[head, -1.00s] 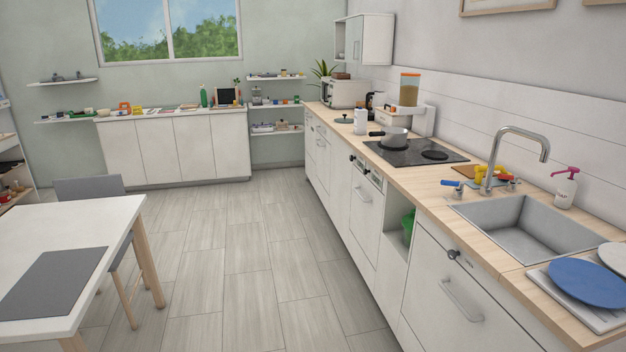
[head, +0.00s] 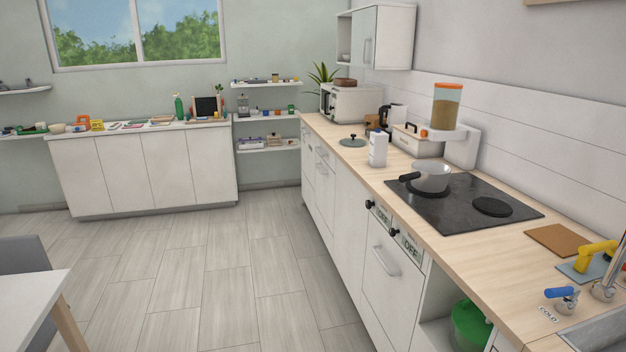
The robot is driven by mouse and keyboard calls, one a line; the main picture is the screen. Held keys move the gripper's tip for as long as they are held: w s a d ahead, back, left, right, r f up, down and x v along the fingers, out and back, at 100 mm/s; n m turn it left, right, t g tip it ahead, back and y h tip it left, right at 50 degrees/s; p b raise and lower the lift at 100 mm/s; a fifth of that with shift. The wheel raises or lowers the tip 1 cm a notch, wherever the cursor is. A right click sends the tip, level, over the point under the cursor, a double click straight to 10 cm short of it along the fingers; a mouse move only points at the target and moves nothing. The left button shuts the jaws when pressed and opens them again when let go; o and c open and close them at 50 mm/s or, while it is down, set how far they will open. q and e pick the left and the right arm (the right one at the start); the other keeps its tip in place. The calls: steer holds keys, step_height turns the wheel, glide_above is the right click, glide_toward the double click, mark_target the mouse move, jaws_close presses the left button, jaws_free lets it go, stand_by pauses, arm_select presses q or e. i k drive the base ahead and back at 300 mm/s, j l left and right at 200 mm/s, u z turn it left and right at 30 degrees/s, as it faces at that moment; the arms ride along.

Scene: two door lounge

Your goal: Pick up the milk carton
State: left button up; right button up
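A white carton (head: 377,149), which looks like the milk carton, stands upright on the wooden counter (head: 364,173). It is near the counter's front edge, left of the stove. A lid with a dark knob (head: 353,141) lies just behind it to the left. Neither of my grippers shows in the head view.
A pot (head: 431,177) sits on the black stove (head: 470,203), its handle pointing left. The floor (head: 200,270) along the counter is clear. A white table (head: 25,302) is at lower left.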

mark_target(378, 142)
steer(key=i+j+z, duration=0.1)
steer(key=i+z, duration=0.3)
steer(key=i, duration=0.15)
steer(key=i+j+z, duration=0.8)
steer(key=i, duration=0.2)
